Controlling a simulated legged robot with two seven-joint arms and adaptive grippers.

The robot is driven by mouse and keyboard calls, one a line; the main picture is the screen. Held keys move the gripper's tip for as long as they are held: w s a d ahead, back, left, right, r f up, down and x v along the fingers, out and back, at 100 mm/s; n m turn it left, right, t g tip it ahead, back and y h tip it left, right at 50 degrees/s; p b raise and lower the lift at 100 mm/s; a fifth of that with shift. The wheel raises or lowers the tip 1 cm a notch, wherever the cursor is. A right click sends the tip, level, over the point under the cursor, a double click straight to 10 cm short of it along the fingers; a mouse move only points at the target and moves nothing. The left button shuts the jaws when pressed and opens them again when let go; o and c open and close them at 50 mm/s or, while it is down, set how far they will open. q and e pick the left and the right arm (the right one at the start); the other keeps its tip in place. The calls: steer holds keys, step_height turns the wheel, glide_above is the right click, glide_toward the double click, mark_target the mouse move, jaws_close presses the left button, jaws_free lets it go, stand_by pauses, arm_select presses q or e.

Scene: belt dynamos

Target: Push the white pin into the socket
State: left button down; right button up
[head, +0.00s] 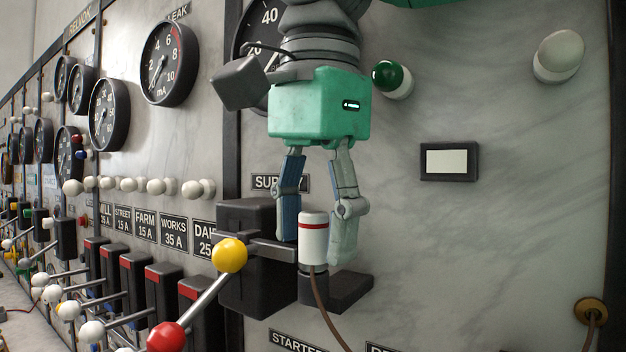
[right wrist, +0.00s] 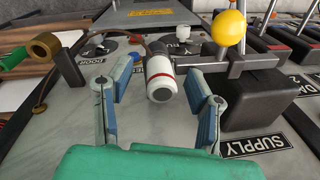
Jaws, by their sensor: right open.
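The white pin (head: 314,240) is a short white cylinder with a red band and a brown cord; it stands upright over a small black block (head: 312,291). This block may be the socket, but no opening shows, and I cannot tell how far the pin sits in it. My right gripper (head: 313,246) points down, open, with a finger on either side of the pin. In the right wrist view the pin (right wrist: 160,80) lies between the open fingers (right wrist: 160,73), with gaps on both sides. My left gripper is not in view.
A yellow-knobbed lever (head: 229,256) and a large black switch block (head: 258,215) stand close left of the pin. A red knob (head: 166,338) is lower left. A black ledge (head: 350,289) juts out beside the pin. The marble panel (head: 480,240) is mostly clear to the right.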

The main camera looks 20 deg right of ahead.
step_height(320, 180, up, 12)
steer(key=s, duration=0.1)
stand_by(0.4)
stand_by(0.6)
